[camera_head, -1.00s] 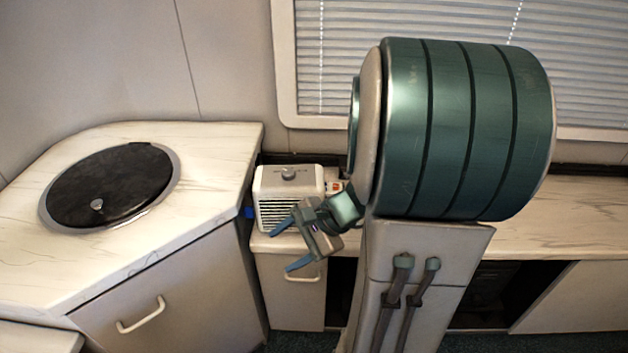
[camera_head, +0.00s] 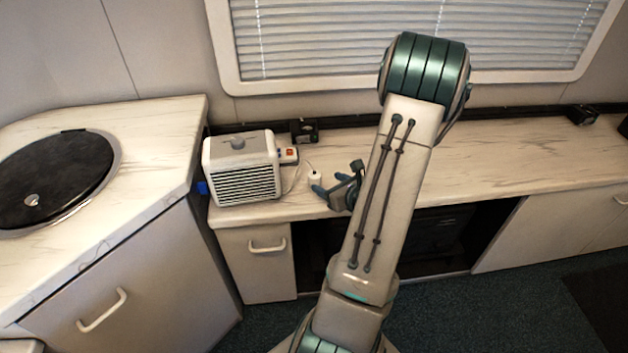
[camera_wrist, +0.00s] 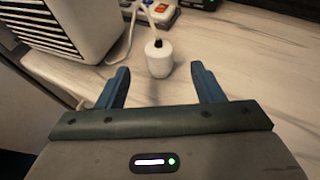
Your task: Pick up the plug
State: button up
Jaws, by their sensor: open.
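The plug (camera_head: 315,178) is a small white piece with a dark end, lying on the counter right of the heater. My gripper (camera_head: 331,180) is open and empty, just right of the plug in the head view. Its two blue fingers show in the wrist view (camera_wrist: 162,87), apart, and I see no contact with the plug.
A white heater (camera_head: 241,168) with a slatted front stands left of the plug. A small unit with a red switch (camera_head: 289,155) sits at its side. A black box (camera_head: 304,131) stands against the wall.

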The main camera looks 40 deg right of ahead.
aim_at(318, 180)
jog(key=x, duration=0.8)
jog(key=shift+f, duration=0.35)
jog(key=c, duration=1.1)
